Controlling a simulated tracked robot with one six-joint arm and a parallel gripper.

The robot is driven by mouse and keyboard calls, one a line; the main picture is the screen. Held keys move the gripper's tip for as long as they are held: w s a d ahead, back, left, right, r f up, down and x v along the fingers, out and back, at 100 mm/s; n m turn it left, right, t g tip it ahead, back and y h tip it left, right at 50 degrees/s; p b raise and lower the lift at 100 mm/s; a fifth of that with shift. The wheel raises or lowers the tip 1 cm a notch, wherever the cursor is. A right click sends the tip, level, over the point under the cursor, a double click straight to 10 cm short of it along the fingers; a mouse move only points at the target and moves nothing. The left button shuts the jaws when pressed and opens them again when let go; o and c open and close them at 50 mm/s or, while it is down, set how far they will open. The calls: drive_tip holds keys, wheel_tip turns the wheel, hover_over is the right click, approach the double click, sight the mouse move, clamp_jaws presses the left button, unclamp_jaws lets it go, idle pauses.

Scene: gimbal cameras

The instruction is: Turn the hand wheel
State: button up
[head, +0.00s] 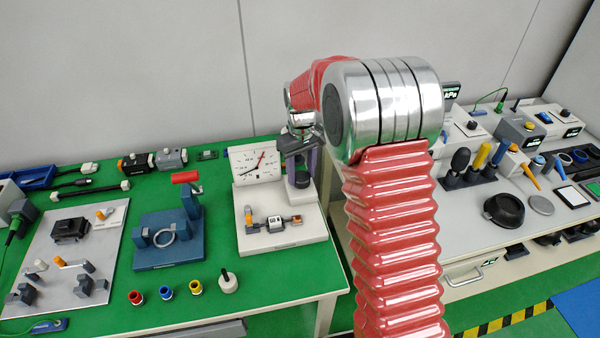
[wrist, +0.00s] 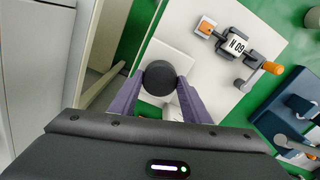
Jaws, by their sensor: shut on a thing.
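The hand wheel, a round black knob (wrist: 160,79), shows between my fingertips in the wrist view. In the head view it is a dark cylinder (head: 301,180) on the right part of a white station (head: 285,237). My gripper (wrist: 159,84) is shut on it, with one purple-grey finger on each side; it also shows in the head view (head: 301,166), coming down from above. A white dial panel (head: 256,163) with a red needle stands just left of the wheel. My gripper and forearm hide part of the wheel's mount.
A valve fitting with an orange end and a label (head: 273,222) lies on the station's front. A blue fixture with a red handle (head: 168,238) stands to the left on the green table (head: 250,286). A gap separates this table from the right bench (head: 465,210).

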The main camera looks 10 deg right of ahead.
drive_tip(key=n, duration=0.6)
drive_tip(key=shift+w+r+n, duration=0.1)
drive_tip(key=shift+w+n, duration=0.1)
drive_tip(key=shift+n, duration=0.1)
drive_tip(key=n, duration=0.5)
drive_tip(key=shift+n, duration=0.3)
drive_tip(key=o, duration=1)
drive_tip(key=shift+s, duration=0.1)
drive_tip(key=shift+o, duration=0.2)
